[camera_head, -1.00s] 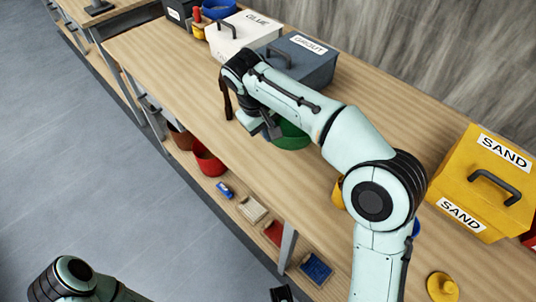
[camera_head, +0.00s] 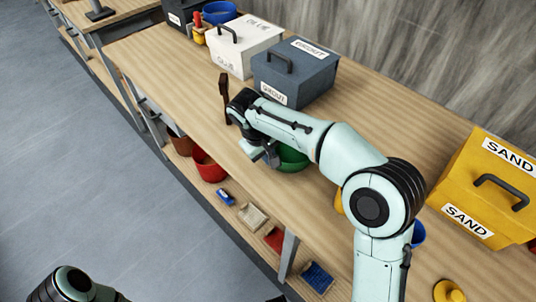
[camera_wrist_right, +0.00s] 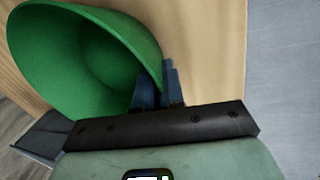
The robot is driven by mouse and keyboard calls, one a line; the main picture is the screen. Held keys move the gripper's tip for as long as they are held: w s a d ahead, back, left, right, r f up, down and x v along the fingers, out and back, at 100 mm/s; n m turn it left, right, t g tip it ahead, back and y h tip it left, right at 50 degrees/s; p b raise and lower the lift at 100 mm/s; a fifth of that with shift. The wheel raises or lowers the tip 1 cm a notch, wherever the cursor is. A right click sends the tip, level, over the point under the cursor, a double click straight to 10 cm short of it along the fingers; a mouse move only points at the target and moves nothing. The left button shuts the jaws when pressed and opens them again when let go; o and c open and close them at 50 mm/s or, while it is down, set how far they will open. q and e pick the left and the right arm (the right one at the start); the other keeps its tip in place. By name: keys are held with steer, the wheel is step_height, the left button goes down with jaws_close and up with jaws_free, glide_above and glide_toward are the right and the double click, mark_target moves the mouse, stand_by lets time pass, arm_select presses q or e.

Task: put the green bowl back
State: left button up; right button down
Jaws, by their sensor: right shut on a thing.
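The green bowl (camera_head: 293,158) is at the near side of the long wooden bench, partly hidden behind my right forearm. My right gripper (camera_head: 268,155) is shut on its rim. In the right wrist view the green bowl (camera_wrist_right: 85,55) fills the upper left, its open inside showing, and its rim runs between the two dark fingers of my right gripper (camera_wrist_right: 158,88). The bowl looks tilted in that view; whether it touches the bench top I cannot tell. Part of my left arm shows at the bottom left of the head view; its gripper is not clearly seen.
A grey grout box (camera_head: 295,72) and a white glue box (camera_head: 243,45) stand behind my right arm. A yellow sand box (camera_head: 490,190) stands at the right, with a blue bowl (camera_head: 419,233) nearer. A red bucket (camera_head: 208,167) is on the shelf below.

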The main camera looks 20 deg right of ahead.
steer(key=c, duration=1.2)
jaws_free()
steer(key=shift+f, duration=0.1)
steer(key=shift+c, duration=0.2)
steer(key=w+p+v, duration=0.1)
steer(key=p+v, duration=0.1)
steer(key=v, duration=1)
steer(key=shift+s+p, duration=0.4)
steer(key=shift+s, duration=0.15)
